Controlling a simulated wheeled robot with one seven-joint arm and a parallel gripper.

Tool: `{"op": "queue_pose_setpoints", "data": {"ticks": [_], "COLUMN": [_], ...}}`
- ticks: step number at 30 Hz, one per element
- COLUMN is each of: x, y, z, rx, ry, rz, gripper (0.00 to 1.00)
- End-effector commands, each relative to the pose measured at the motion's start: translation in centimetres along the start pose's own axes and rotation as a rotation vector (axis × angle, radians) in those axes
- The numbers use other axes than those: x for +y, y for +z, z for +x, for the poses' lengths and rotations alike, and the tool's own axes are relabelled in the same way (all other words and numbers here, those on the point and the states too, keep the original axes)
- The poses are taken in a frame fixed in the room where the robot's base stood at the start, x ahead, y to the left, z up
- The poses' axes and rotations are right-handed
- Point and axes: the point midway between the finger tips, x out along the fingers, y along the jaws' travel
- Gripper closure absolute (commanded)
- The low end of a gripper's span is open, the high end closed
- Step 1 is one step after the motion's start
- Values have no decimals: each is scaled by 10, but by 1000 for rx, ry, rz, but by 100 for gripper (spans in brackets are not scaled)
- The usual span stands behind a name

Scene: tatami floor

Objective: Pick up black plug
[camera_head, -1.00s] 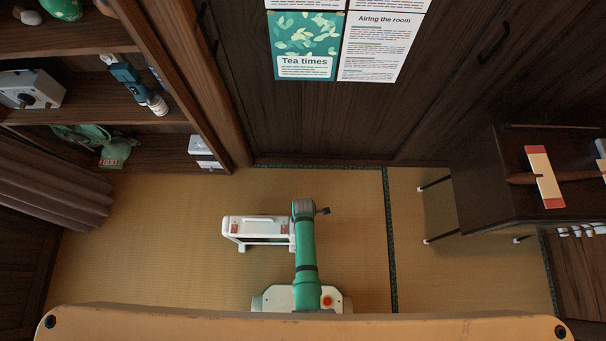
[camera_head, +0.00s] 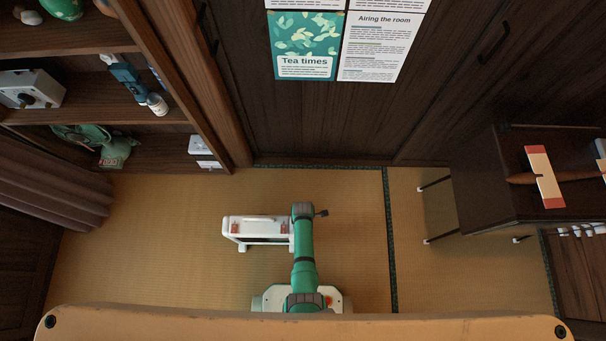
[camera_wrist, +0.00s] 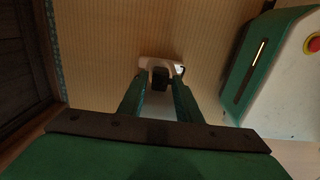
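My gripper (camera_wrist: 161,82) shows in the wrist view as two green fingers spread apart, pointing over the tatami. A small pale object with a dark block (camera_wrist: 161,75) in its middle shows at the fingertips. I cannot tell whether this dark block is the black plug, or whether it lies between the fingers or beyond them. In the head view my gripper is hidden, and I can make out no black plug for certain.
A white box with a handle (camera_head: 257,223) stands on the tatami just left of my arm. Wooden shelves (camera_head: 165,150) are at left, a dark table (camera_head: 480,205) at right. Tatami at left (camera_head: 150,250) and right of my arm is clear.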

Motion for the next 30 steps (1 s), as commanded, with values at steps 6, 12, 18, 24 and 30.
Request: {"op": "queue_pose_setpoints", "data": {"ticks": [6,12,18,24,30], "x": [0,0,0,0,0], "y": [0,0,0,1,1], "z": [0,0,-6,-22,-47], "rx": [0,0,0,-1,-1], "ry": [0,0,0,2,1], "rz": [0,0,0,1,0], "gripper": [100,100,100,100,100]}}
